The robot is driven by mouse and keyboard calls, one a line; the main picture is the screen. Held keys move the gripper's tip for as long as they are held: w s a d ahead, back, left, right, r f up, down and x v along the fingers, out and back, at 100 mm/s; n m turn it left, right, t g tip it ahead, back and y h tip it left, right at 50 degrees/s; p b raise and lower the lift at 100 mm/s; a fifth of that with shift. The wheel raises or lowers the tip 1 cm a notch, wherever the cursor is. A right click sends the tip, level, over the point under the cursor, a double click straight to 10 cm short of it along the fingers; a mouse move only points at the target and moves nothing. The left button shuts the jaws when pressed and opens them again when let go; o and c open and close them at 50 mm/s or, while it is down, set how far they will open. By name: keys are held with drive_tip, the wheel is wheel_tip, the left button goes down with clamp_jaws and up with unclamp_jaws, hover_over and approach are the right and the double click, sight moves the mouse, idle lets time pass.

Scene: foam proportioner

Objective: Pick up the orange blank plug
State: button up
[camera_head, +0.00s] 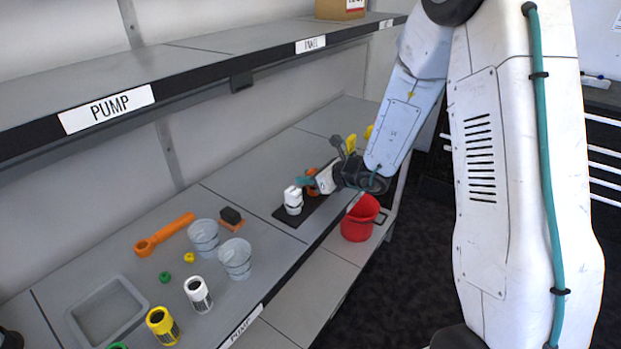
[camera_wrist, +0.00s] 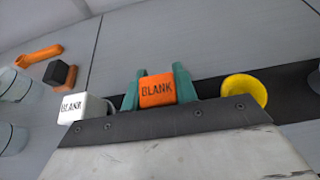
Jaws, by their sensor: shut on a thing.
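The orange blank plug (camera_wrist: 157,90), marked BLANK, sits between the two teal fingers of my gripper (camera_wrist: 156,88) in the wrist view. The fingers touch it on both sides, so my gripper is shut on it. In the head view my gripper (camera_head: 305,181) is at the dark mat on the bench, and the orange plug (camera_head: 312,172) is partly hidden by it. The wrist view does not show clearly whether the plug still touches what is below it.
A white BLANK-marked piece (camera_wrist: 72,107) stands left of my gripper and a yellow round part (camera_wrist: 244,90) right of it. Clear cups (camera_head: 236,257), an orange wrench (camera_head: 165,234) and a black-orange block (camera_head: 231,218) stand farther left. A red bucket (camera_head: 359,220) is below the bench edge.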

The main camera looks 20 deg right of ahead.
drive_tip(key=shift+r, duration=0.5)
wheel_tip(320, 180, up, 2)
drive_tip(key=shift+r, duration=0.2)
drive_tip(key=s+d+r, duration=0.1)
drive_tip(key=s+d, duration=0.8)
drive_tip(key=s, duration=0.3)
drive_tip(key=shift+s+d+r, duration=0.1)
drive_tip(key=shift+s+r, duration=0.05)
drive_tip(key=shift+r, duration=0.7)
drive_tip(key=shift+s+d+r, duration=0.1)
drive_tip(key=shift+s+r, duration=0.1)
drive_tip(key=shift+r, duration=0.7)
drive_tip(key=shift+s+r, duration=0.15)
drive_tip(key=shift+r, duration=0.7)
